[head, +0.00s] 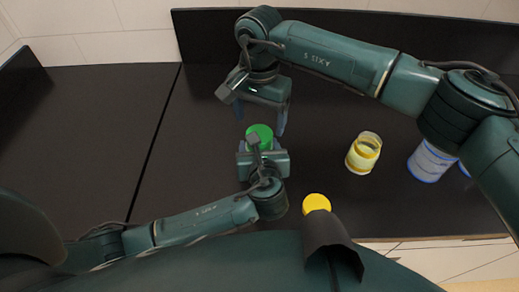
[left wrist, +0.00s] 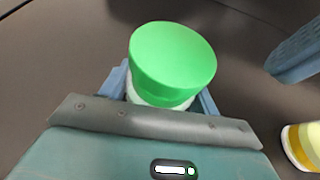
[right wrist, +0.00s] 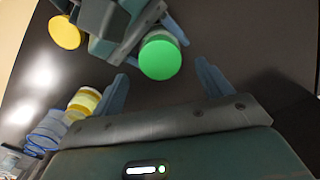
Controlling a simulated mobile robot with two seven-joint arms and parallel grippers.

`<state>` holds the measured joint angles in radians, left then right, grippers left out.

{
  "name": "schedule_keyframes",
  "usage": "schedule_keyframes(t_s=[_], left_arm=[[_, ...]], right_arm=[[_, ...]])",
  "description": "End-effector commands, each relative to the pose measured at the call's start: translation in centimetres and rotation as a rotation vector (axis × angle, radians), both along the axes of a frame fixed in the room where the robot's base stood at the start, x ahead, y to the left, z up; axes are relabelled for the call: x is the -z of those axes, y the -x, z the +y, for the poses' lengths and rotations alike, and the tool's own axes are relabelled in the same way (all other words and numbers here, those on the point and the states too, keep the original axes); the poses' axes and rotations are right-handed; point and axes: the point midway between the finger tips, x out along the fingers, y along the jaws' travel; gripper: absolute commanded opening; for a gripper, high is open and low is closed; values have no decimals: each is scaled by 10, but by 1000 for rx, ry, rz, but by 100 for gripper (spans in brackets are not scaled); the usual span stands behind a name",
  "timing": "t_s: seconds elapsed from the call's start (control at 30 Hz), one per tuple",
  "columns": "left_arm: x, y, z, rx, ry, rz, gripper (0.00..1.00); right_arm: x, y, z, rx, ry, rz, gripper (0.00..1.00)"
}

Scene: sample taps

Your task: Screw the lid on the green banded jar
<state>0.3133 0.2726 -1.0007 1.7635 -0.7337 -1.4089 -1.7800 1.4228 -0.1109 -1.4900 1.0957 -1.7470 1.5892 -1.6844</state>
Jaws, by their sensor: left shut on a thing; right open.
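The green lid (head: 259,134) sits on top of a pale jar, whose body shows just below the lid in the left wrist view (left wrist: 158,100). I cannot tell how tightly the lid sits. My left gripper (head: 262,148) is shut on the jar body under the lid, and its fingers hide most of the jar. My right gripper (head: 260,118) is open and empty, with its fingers pointing toward the lid. In the right wrist view the green lid (right wrist: 160,58) lies just beyond the open fingertips, apart from them.
A yellow banded jar (head: 363,156) stands to the right, and a yellow lid (head: 316,203) lies near the front edge. A blue banded jar (head: 429,163) stands further right, partly behind my right arm. The dark counter's left side is clear.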

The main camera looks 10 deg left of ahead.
Motion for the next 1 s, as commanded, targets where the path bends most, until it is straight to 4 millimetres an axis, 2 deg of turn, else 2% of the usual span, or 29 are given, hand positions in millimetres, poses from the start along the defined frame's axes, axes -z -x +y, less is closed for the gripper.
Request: schedule_keyframes(t_s=[0.07, 0.37, 0.73, 1.0], left_arm=[[0, 0, 0, -1, -1, 1, 0], [0, 0, 0, -1, -1, 0, 0], [0, 0, 0, -1, -1, 0, 0], [0, 0, 0, -1, -1, 0, 0]], right_arm=[[-5, 0, 0, 0, -1, 0, 78], [-7, 0, 0, -12, 0, 1, 77], [-37, 0, 0, -404, -1, 0, 77], [-41, 1, 0, -462, 0, 1, 77]])
